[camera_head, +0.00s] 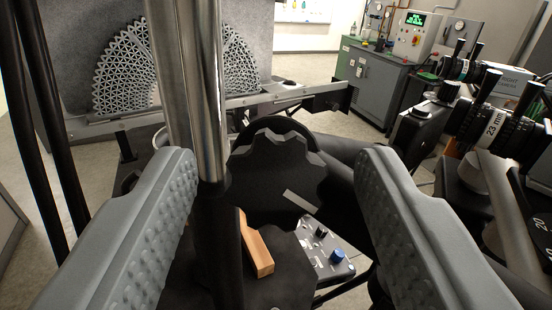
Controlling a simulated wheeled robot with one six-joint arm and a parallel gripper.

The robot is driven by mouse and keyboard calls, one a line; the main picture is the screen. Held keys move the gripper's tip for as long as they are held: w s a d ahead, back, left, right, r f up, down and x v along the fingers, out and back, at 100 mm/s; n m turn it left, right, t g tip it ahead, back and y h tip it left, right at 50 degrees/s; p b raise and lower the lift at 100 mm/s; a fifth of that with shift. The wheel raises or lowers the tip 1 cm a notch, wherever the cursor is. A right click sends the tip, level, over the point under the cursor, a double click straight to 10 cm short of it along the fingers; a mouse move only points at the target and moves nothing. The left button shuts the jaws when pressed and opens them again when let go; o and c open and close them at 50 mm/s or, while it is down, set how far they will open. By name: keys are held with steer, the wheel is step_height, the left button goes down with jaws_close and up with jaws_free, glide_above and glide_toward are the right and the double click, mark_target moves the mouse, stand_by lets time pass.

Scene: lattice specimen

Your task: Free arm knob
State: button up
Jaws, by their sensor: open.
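The arm knob (265,180) is a large black lobed knob with a pale bar mark on its face. It is near the middle of the view, on a dark arm beside a shiny metal post (187,85). My gripper (275,165) is open, with one grey ribbed finger on each side of the knob in the picture. Neither finger visibly touches it. The post passes close to the left fingertip and hides part of the knob's left side. I cannot tell the depth between the fingers and the knob.
A white lattice arch (125,65) stands behind on a metal rail (270,95). A wooden block (257,250) and a control panel (325,250) lie below the knob. A camera with a lens (495,125) is at right. A grey cabinet (380,85) stands farther back.

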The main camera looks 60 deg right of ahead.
steer(key=c, duration=1)
